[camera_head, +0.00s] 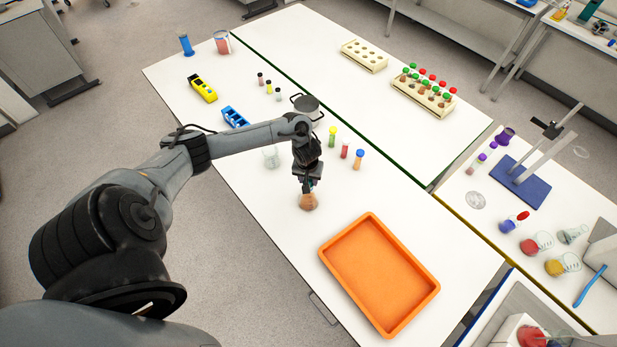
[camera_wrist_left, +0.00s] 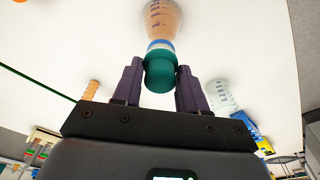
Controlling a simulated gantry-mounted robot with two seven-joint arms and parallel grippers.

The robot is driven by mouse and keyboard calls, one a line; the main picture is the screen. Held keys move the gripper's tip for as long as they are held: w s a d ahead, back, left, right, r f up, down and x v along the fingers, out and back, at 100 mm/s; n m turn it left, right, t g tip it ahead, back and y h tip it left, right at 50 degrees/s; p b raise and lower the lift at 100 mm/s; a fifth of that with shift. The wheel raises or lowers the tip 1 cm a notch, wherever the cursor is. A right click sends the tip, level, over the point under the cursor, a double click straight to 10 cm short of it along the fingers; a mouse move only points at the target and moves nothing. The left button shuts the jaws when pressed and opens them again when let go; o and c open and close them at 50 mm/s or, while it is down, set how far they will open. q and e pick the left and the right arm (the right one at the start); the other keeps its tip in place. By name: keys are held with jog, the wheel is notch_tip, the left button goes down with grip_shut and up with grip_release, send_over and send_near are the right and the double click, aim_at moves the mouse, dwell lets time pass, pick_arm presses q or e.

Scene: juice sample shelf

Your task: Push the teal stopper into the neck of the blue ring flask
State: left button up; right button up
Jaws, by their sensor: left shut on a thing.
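The blue ring flask (camera_head: 308,203) stands on the white table below my left gripper (camera_head: 306,187). It is a clear conical flask with orange-brown contents and printed marks. In the left wrist view the flask (camera_wrist_left: 163,18) is at the top, with a blue ring (camera_wrist_left: 160,45) around its neck. The teal stopper (camera_wrist_left: 160,75) is between the two fingers of my left gripper (camera_wrist_left: 159,82), which is shut on it. The stopper lines up with the neck and appears to meet it; how deep it sits is hidden. My right gripper is not in view.
An orange tray (camera_head: 345,283) lies right of the flask. Behind the flask are a clear glass vessel (camera_head: 271,157), a metal pot (camera_head: 307,106) and capped vials in red (camera_head: 345,149), blue (camera_head: 358,160) and yellow-green (camera_head: 333,136). The table's front edge is close.

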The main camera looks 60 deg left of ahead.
pick_arm(q)
jog(key=shift+f, duration=0.35)
dwell(0.3)
jog(key=o, duration=1.1)
jog(key=shift+o, duration=0.2)
